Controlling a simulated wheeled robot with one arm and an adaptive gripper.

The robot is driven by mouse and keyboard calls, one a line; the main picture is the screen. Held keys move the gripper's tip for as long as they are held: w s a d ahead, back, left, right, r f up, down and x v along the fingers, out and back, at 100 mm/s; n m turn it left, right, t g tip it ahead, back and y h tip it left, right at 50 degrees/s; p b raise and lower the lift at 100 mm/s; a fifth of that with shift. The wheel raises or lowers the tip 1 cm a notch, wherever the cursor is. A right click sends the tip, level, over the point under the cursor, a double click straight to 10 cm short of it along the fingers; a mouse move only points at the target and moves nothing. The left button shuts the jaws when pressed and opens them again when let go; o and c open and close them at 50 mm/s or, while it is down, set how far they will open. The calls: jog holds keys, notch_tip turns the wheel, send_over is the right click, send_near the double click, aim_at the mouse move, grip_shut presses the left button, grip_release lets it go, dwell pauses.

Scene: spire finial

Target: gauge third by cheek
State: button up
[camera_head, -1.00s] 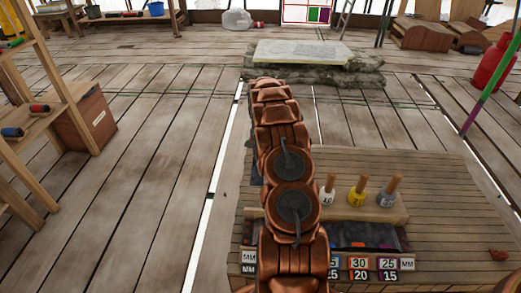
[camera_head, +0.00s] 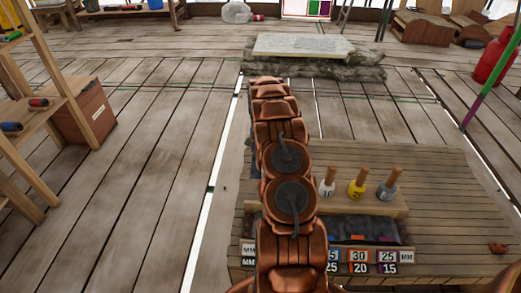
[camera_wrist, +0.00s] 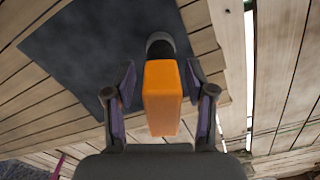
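Three gauges with wooden handles stand in a wooden rack (camera_head: 340,201) in the head view: a white one (camera_head: 326,188), a yellow one (camera_head: 356,189) and a grey one (camera_head: 386,191) at the right. My gripper is hidden behind my copper arm in the head view. In the wrist view my gripper (camera_wrist: 161,72) is open, with one finger on each side of an orange block-like piece (camera_wrist: 162,100) with a dark round end (camera_wrist: 159,47). Narrow gaps show on both sides of it. I cannot tell which object the orange piece belongs to.
Number labels (camera_head: 360,262) line the front of the rack on a planked platform (camera_head: 440,200). A dark sheet (camera_wrist: 90,45) lies on planks in the wrist view. A stone slab (camera_head: 300,46) stands behind, shelves (camera_head: 45,110) at left. The floor at left is clear.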

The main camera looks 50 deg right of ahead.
jog(key=shift+o, duration=0.5)
jog(key=shift+r, duration=0.1)
notch_tip(320, 180, up, 11)
jog(key=shift+f, duration=0.15)
jog(key=shift+r, duration=0.55)
jog(key=shift+a+r, duration=0.1)
jog(key=shift+a, duration=0.05)
